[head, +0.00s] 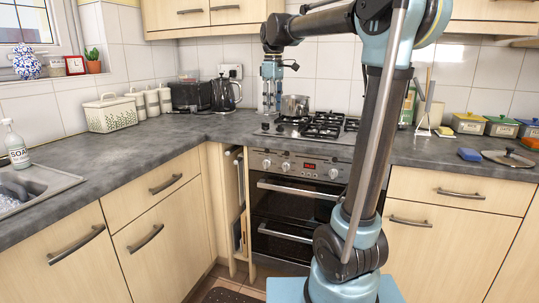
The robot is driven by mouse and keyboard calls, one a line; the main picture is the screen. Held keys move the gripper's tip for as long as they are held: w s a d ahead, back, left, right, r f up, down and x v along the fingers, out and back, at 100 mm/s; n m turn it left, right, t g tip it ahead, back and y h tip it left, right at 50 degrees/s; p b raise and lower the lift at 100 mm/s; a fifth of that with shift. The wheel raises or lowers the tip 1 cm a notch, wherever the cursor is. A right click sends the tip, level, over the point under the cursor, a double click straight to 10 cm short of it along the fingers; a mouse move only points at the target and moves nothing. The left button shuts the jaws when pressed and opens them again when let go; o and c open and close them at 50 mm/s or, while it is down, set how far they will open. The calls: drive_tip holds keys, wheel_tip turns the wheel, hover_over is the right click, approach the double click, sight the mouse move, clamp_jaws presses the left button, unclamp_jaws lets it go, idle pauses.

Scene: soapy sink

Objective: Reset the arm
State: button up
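My gripper (270,106) hangs pointing down from the end of my arm, over the back left of the hob, beside a metal pot (295,105). It is small in the picture, and I cannot tell how far apart its fingers are or whether it touches anything. My arm rises from the blue base at the front, bends at the top right and reaches left and back to the gripper. I see nothing clearly held in it.
The hob (310,127) sits above the oven (294,185). A kettle (226,94) and toaster (190,96) stand left of the gripper. A soap bottle (15,146) stands by the sink (55,183). A blue sponge (469,154) lies on the right counter. The left counter has free room.

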drive_tip(key=s+d+f+m+t, duration=0.1)
drive_tip(key=s+d+f+m, duration=0.5)
drive_tip(key=s+d+f, duration=0.75)
drive_tip(key=s+d+f+m, duration=0.2)
drive_tip(key=s+f+m, duration=0.1)
drive_tip(key=s+f, duration=0.5)
drive_tip(key=s+d+f+m+t, duration=0.1)
drive_tip(key=s+d+f+m, duration=0.1)
drive_tip(key=s+f, duration=0.6)
wheel_tip(320, 180, down, 2)
drive_tip(key=shift+d+m, duration=0.25)
drive_tip(key=shift+m, duration=0.55)
drive_tip(key=shift+w+f, duration=0.2)
drive_tip(key=shift+w, duration=0.25)
